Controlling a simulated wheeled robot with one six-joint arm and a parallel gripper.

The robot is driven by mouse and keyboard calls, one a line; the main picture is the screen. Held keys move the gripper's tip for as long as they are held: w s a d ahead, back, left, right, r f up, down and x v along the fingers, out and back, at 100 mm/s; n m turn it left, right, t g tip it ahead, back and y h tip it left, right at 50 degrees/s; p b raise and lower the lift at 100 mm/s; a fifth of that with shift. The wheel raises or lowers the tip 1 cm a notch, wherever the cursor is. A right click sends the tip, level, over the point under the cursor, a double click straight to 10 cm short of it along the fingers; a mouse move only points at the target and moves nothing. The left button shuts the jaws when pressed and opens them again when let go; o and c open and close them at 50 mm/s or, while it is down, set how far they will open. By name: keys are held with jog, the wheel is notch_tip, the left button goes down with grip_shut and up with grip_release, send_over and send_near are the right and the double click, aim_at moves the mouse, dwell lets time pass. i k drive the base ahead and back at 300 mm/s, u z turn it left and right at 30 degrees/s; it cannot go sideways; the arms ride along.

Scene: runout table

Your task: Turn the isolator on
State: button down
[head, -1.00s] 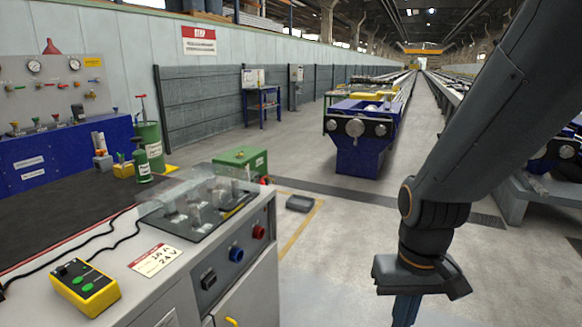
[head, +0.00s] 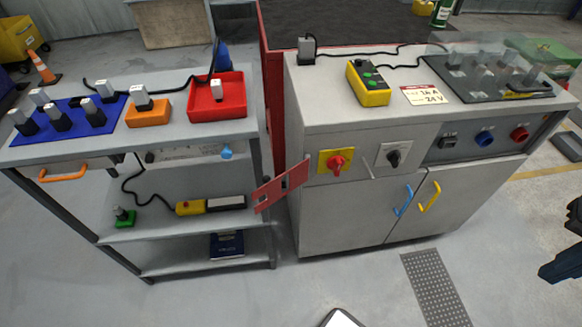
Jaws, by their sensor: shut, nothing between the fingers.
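The isolator, a red rotary handle on a yellow plate (head: 337,162), is on the upper left of the grey cabinet's front. I cannot make out its position marks. Just left of it a red slotted flap (head: 283,185) sticks out from the cabinet's left edge, clear of the handle. A black rotary knob on a grey plate (head: 393,155) is to its right. My gripper (head: 559,263) shows only in part at the right edge. Its dark blue fingers look shut and empty, well to the right of the isolator and apart from the cabinet.
The grey cabinet (head: 350,215) has blue and yellow door handles. A yellow button box (head: 368,84) and a clear-covered panel (head: 490,75) are on top. A grey shelf trolley (head: 100,235) with orange and red trays stands left.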

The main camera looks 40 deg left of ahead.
aim_at(336, 162)
jog(key=u, duration=0.2)
jog(key=k, duration=1.1)
jog(key=u, duration=1.4)
